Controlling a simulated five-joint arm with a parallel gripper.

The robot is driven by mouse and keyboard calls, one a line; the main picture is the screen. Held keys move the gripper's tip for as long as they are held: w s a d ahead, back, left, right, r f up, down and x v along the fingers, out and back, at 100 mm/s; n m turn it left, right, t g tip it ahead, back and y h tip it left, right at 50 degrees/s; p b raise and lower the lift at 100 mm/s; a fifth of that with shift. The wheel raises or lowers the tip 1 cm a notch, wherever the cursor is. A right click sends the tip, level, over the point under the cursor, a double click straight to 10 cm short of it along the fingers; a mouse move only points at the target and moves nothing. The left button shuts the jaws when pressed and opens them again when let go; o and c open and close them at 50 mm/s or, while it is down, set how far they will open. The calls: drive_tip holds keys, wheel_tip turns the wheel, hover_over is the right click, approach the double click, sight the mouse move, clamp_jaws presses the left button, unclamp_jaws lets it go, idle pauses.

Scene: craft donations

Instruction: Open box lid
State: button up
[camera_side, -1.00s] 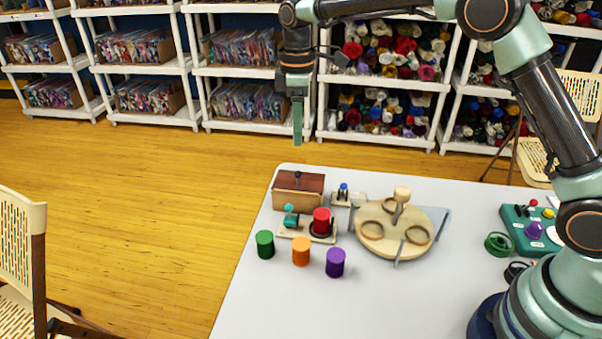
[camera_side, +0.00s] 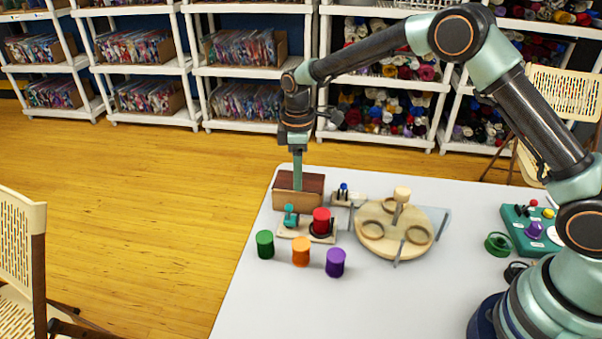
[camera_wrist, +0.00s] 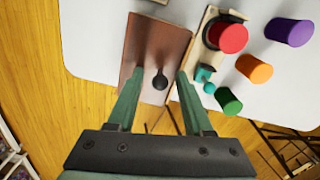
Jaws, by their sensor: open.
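The wooden box (camera_side: 297,200) stands at the far left corner of the table, with its dark brown lid (camera_side: 312,182) closed. In the wrist view the lid (camera_wrist: 165,45) shows from above with a dark round knob (camera_wrist: 160,81) on it. My gripper (camera_side: 297,188) points straight down at the lid in the side view and hides the knob there. In the wrist view my gripper (camera_wrist: 157,82) is open, with one green finger on each side of the knob. No contact with the knob shows.
A teal piece and a red cylinder (camera_side: 321,218) on a wooden base stand just in front of the box. Green, orange (camera_side: 301,251) and purple cylinders stand nearer. A round wooden board (camera_side: 385,243) lies to the right. The table's front left is clear.

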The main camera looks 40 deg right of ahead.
clamp_jaws()
idle(1.4)
